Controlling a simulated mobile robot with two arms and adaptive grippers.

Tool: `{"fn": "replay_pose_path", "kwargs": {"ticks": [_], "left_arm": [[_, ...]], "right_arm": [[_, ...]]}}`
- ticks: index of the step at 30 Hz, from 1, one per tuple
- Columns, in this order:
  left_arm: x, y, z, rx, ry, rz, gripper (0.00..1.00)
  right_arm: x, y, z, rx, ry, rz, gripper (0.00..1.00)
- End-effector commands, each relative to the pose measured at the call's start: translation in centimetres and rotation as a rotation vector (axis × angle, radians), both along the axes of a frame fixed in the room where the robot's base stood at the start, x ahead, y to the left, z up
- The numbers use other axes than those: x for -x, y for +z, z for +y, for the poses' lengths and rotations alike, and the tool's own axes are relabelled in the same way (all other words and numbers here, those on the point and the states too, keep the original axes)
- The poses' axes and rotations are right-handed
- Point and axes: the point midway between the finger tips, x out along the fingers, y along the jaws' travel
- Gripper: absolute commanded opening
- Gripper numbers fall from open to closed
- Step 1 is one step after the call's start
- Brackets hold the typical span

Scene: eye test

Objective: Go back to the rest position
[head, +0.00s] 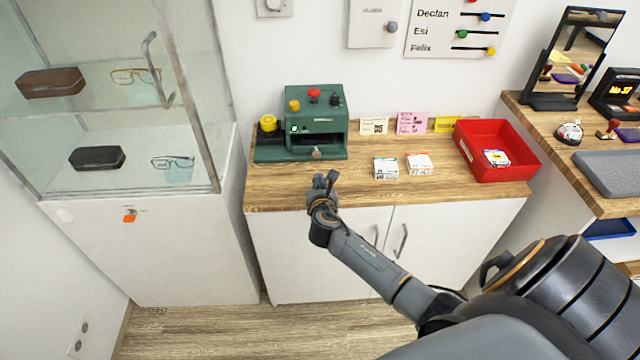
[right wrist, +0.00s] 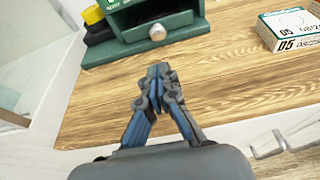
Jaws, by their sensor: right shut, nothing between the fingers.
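The fingers are apart from the knob. My left gripper is in neither view.
Two small boxes (head: 386,168) (head: 419,164) and a red tray (head: 527,168) holding another box stand on the counter. A glass cabinet (head: 125,205) with eyeglasses is at the left. A desk (head: 545,125) with a mirror (head: 571,58) is at the right. Floor shows below.

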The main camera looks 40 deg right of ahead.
Motion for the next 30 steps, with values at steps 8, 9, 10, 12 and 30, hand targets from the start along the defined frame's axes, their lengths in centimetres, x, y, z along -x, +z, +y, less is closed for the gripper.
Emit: {"fn": "replay_pose_path", "kwargs": {"ticks": [8,9,10,12,30], "left_arm": [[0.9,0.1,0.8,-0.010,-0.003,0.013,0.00],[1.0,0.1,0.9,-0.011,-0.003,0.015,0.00],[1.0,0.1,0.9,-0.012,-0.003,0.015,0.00],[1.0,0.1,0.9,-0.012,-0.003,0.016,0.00],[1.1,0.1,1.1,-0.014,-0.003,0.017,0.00]], "right_arm": [[1.9,0.7,1.1,0.002,-0.001,0.000,0.00],[1.9,0.7,1.1,0.002,-0.001,0.000,0.00],[2.0,0.7,1.1,0.001,-0.001,0.001,0.00],[2.0,0.7,1.2,0.001,-0.001,0.001,0.00],[20.1,-2.7,10.2,-1.326,-0.849,-0.290,0.00]]}}
